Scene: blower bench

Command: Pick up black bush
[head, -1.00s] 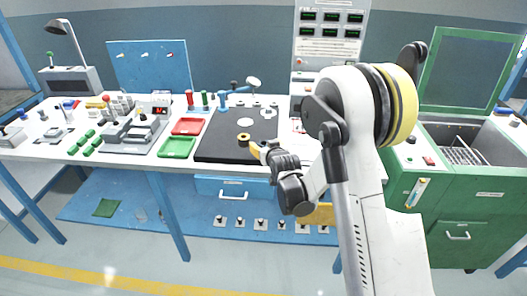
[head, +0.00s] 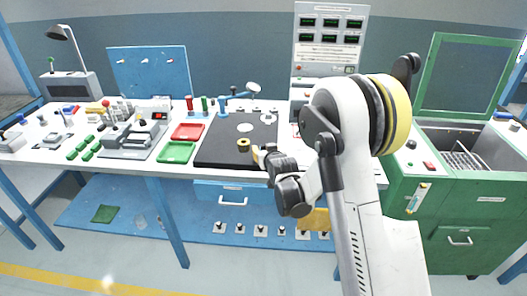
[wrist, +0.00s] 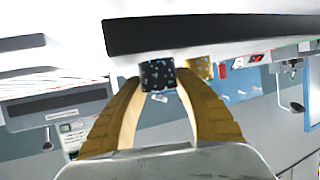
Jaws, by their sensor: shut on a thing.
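The black bush (wrist: 157,75) is a short dark cylinder with pale speckles. In the wrist view it sits between the tips of my gripper (wrist: 158,84), whose two yellow-brown fingers are shut on it. In the head view my gripper (head: 260,154) is at the front right part of the black mat (head: 214,155), and I cannot make out the black bush there. A yellow bush (head: 243,144) stands on the mat just left of my fingertips. It also shows in the wrist view (wrist: 200,67), partly behind the right finger.
A green tray (head: 175,153) and a red tray (head: 187,132) lie left of the mat. Coloured posts and a blue fixture (head: 225,104) stand behind it. A green cabinet (head: 465,210) with an open lid is at the right. A grey display panel rises behind the bench.

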